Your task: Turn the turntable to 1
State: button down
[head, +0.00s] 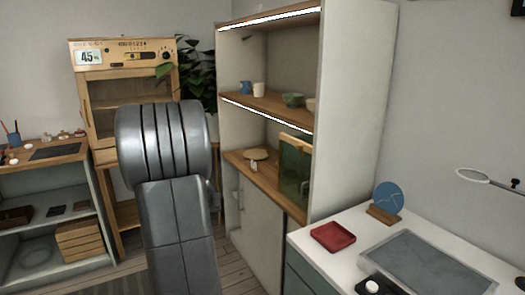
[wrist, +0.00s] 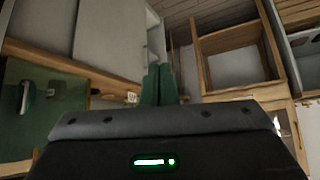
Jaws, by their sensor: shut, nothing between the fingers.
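A flat round light-wood disc (head: 256,154), which looks like the turntable, lies on the middle wooden shelf of the tall white unit in the head view. A small pale tag (head: 254,166) shows at its front edge. I cannot read a number on it. In the wrist view, my gripper (wrist: 159,72) shows two green fingers side by side, closed with nothing between them. In the head view my grey arm stands left of the shelf unit and the gripper is hidden. I cannot clearly make out the disc in the wrist view.
A green translucent panel (head: 296,165) stands on the same shelf, right of the disc. Cups and bowls (head: 292,100) stand on the shelf above. A white counter (head: 335,262) with a red tray (head: 333,237) is at right. A wooden cabinet (head: 125,90) is behind my arm.

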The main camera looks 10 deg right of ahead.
aim_at(255, 154)
jog(key=i+j, duration=0.15)
jog(key=i, duration=0.5)
jog(key=i+j, duration=0.2)
jog(key=i, duration=0.45)
jog(key=i+j+z, duration=0.3)
jog(key=i, duration=0.3)
jog(key=i+j+z, duration=0.35)
jog(key=i, duration=0.2)
jog(key=i+l+z, duration=0.15)
jog(key=z, duration=0.15)
jog(key=i+l+z, duration=0.1)
jog(key=i+z, duration=0.2)
